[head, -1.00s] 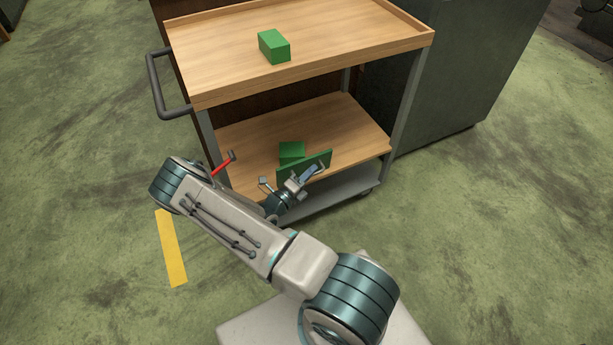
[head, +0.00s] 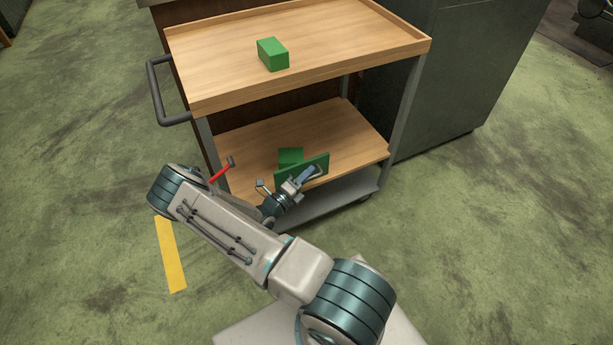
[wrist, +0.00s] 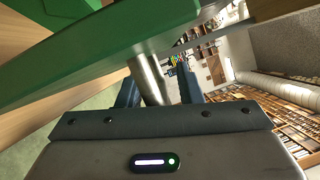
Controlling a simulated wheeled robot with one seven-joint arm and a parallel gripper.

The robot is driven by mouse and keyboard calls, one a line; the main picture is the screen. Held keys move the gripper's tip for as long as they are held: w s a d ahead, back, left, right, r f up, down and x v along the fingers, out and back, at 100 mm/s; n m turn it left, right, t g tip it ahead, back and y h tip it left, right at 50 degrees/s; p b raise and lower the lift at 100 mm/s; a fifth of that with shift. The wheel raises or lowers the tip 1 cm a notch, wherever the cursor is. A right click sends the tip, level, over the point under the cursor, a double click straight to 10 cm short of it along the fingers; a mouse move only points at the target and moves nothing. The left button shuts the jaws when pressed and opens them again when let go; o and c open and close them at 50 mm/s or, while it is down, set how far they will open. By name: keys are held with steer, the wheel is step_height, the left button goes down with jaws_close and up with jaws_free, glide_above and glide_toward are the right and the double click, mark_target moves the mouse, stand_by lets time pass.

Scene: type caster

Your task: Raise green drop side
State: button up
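The green drop side (head: 290,172) is a flat green panel at the front edge of the cart's lower shelf. It stands up from that edge and slants across the wrist view as a wide green board (wrist: 95,62). A metal bar handle (wrist: 148,78) sticks out from its face. My gripper (head: 309,175) is at the panel's front side. In the wrist view my two fingers (wrist: 158,92) stand on either side of the bar, close to it. A narrow gap seems to show on the right; whether they press on it is unclear. The fingertips are partly hidden by the panel.
A green block (head: 291,156) lies on the lower shelf (head: 345,135) behind the panel. Another green block (head: 273,54) is on the top tray (head: 350,40). A red lever (head: 221,171) is near the cart's left post. A dark cabinet (head: 440,80) stands behind; floor is clear at right.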

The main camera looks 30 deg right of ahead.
steer(key=p+v, duration=0.1)
steer(key=v, duration=1.2)
steer(key=shift+s+a, duration=0.2)
steer(key=shift+a, duration=0.15)
